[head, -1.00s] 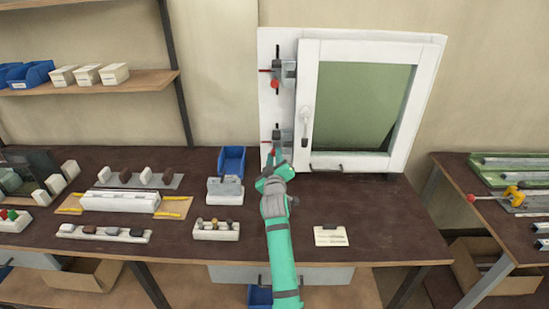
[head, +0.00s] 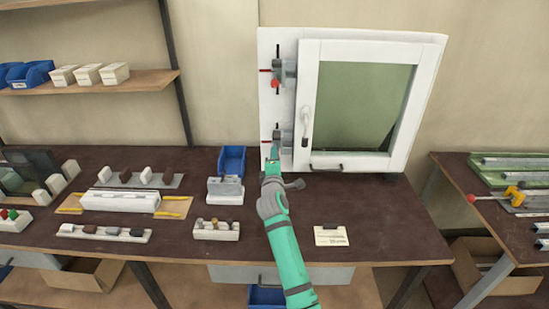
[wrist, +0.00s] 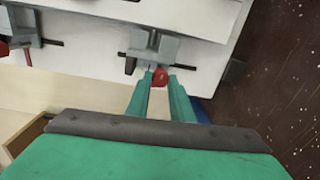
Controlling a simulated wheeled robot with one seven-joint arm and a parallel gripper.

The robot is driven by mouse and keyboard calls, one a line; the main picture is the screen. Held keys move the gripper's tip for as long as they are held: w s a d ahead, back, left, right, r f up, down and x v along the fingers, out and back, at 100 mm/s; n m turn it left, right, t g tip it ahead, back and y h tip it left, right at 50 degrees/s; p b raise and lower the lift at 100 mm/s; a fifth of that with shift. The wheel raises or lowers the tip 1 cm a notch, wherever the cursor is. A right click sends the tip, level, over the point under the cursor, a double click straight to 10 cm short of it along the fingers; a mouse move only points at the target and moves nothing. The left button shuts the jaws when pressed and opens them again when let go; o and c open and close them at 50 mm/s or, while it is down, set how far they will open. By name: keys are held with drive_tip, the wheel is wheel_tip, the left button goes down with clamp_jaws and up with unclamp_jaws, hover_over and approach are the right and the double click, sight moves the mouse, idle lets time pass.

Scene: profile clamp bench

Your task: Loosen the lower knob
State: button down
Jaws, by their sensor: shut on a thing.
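The lower clamp (head: 282,137) is grey with black bars and sits on the left side of the white window frame's backing panel. Its red lower knob (wrist: 160,76) shows in the wrist view between the two green fingers of my gripper (wrist: 160,82). The gripper is shut on this knob. In the head view my gripper (head: 271,162) is at the lower clamp and hides most of the knob. The upper clamp (head: 285,72) stands above, with its red knob (head: 275,84) in plain view. It also shows at the left of the wrist view (wrist: 18,28).
The white window (head: 368,105) with a grey handle (head: 306,120) stands right of the clamps. A blue bin (head: 232,160) and a grey-white block (head: 225,190) are left of my arm. A card (head: 331,236) lies at the front right of the dark bench (head: 385,215).

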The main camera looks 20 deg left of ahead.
drive_tip(key=n, duration=0.3)
drive_tip(key=shift+n, duration=0.4)
idle(0.4)
drive_tip(key=c, duration=1.6)
unclamp_jaws()
drive_tip(key=shift+r, duration=0.1)
drive_tip(key=shift+o, duration=0.2)
drive_tip(key=shift+s, duration=0.1)
drive_tip(key=v, duration=1)
drive_tip(key=shift+s, duration=0.3)
drive_tip(key=shift+w+d, duration=0.1)
drive_tip(key=shift+d, duration=0.1)
drive_tip(key=shift+a, duration=0.15)
